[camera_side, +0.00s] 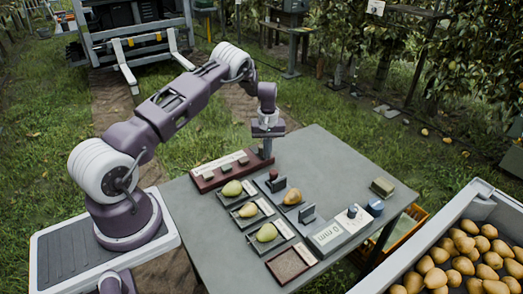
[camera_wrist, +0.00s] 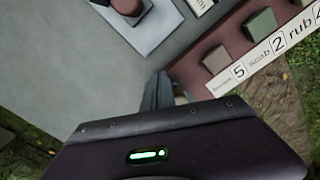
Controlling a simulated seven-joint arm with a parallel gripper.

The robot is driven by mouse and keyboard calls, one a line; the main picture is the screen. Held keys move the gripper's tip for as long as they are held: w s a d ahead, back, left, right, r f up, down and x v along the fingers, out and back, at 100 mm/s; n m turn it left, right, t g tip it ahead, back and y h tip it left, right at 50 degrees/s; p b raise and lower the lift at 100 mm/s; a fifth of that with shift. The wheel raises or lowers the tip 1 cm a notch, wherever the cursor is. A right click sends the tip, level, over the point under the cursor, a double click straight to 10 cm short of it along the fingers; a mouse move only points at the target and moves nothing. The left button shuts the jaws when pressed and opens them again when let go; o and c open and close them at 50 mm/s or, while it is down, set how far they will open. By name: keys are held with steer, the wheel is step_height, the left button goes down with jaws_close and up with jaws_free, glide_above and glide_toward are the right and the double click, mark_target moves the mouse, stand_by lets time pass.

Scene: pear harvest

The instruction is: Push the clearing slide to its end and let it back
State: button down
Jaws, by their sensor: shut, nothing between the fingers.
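A long dark-red counter board (camera_side: 215,179) lies along the table's back edge with several small blocks on it. In the wrist view the board (camera_wrist: 190,74) carries a reddish block (camera_wrist: 215,60), a green block (camera_wrist: 261,24) and a white strip (camera_wrist: 262,62) reading "5 scab 2 rub". My gripper (camera_side: 264,153) is over the board's right end in the side view. Its fingers (camera_wrist: 160,92) are shut and empty beside that end. A small pale piece (camera_wrist: 181,99) shows right beside the fingers. I cannot tell which part is the clearing slide; the fingers and gripper body hide some of this end.
A red knob (camera_side: 273,173) stands near the board's right end; it also shows in the wrist view (camera_wrist: 128,6). Pears (camera_side: 232,188) lie on small trays in front. The table's back right is clear.

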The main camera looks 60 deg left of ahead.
mark_target(261, 146)
steer(key=shift+a, duration=2.05)
steer(key=shift+d, duration=0.15)
stand_by(0.8)
steer(key=shift+d, duration=2.4)
step_height(261, 146, up, 8)
